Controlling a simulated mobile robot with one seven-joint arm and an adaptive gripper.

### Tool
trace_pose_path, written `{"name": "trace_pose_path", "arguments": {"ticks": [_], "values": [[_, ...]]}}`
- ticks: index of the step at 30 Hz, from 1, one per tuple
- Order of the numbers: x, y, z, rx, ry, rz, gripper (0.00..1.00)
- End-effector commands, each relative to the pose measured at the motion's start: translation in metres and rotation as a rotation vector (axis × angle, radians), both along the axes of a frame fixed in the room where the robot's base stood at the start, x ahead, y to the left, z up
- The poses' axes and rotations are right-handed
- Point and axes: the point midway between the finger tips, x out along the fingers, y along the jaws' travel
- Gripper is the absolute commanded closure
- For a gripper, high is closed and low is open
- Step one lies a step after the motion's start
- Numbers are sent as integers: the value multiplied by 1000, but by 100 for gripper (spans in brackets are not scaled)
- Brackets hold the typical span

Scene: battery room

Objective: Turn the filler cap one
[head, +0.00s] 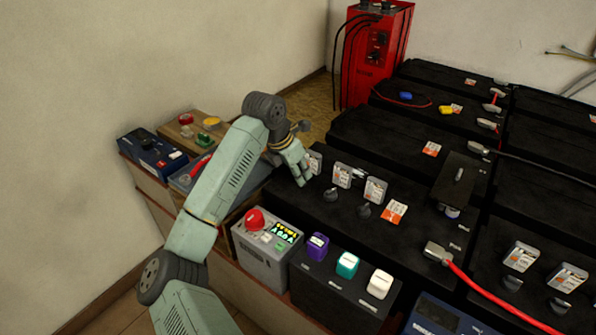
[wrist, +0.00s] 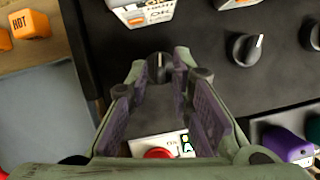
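Several grey-black dial-like caps with pale pointers sit on the top of a black battery (head: 400,163). In the head view, two show in front of small label boxes: one cap (head: 331,195) and another cap (head: 364,210) to its right. My gripper (head: 303,180) points down at the battery's left end. In the wrist view, the leftmost cap (wrist: 160,66) lies between the fingertips of my gripper (wrist: 162,62). The fingers stand apart on either side of it; whether they touch it I cannot tell. Another cap (wrist: 243,49) stands clear to the right. Numbers on the caps are not readable.
A grey box with a red knob (head: 254,219) and lit display stands in front of my gripper. Purple (head: 317,246), teal (head: 347,265) and white caps stand on a black block nearby. Label boxes (head: 342,175) line the battery top. A red cabinet (head: 375,60) stands behind.

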Motion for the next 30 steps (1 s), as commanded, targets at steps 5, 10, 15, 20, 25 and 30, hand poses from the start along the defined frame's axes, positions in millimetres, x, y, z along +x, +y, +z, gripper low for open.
{"name": "trace_pose_path", "arguments": {"ticks": [5,10,15,20,25,30], "values": [[0,0,0,0,0,0,94],[0,0,0,0,0,0,100],[0,0,0,0,0,0,100],[0,0,0,0,0,-3,100],[0,1,-1,0,0,-35,100],[1,2,-2,2,-1,-117,100]]}}
